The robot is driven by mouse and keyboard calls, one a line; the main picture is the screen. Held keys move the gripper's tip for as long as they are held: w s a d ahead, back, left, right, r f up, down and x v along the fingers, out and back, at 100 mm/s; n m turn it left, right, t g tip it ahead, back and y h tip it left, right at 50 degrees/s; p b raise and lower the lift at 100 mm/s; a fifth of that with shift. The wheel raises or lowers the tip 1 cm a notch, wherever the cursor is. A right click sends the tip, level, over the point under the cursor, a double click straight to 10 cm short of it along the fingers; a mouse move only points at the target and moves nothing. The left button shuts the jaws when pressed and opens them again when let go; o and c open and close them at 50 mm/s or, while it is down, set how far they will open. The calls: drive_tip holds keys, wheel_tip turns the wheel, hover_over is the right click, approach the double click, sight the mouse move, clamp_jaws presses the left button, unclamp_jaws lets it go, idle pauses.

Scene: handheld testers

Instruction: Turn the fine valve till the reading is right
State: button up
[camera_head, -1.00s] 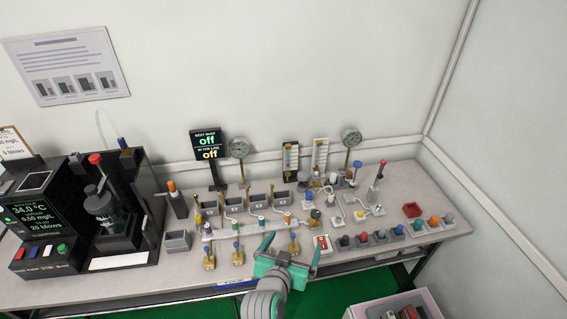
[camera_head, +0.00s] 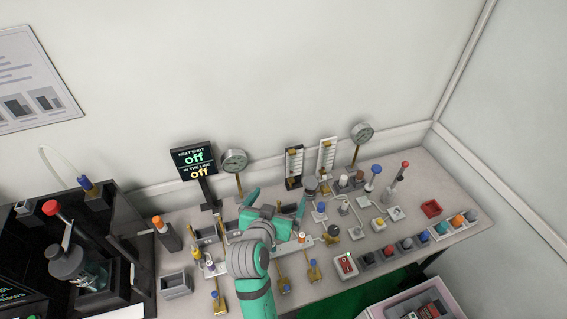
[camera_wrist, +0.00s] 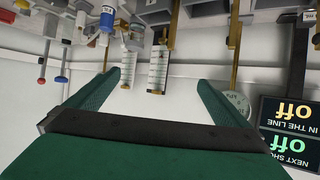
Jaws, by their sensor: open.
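My gripper (camera_head: 277,202) is open and empty over the middle of the bench. In the wrist view its two green fingers (camera_wrist: 157,85) are spread with nothing between their tips. Beyond them, that upside-down view shows two white scale tubes (camera_wrist: 157,66), which also stand at the back of the bench in the head view (camera_head: 326,156). A round dial gauge (camera_head: 234,161) stands left of them and another (camera_head: 362,132) to the right. A black knob on a brass body (camera_head: 331,233) sits right of my gripper, apart from it. I cannot tell which knob is the fine valve.
A black sign (camera_head: 194,160) reads "off" twice. Grey blocks with coloured knobs (camera_head: 405,243) stand at the right. A black machine (camera_head: 80,250) fills the left. My arm hides part of the bench middle.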

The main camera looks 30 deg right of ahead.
drive_tip(key=x, duration=1)
drive_tip(key=shift+w, duration=0.25)
drive_tip(key=v, duration=1)
drive_tip(key=shift+s, duration=0.15)
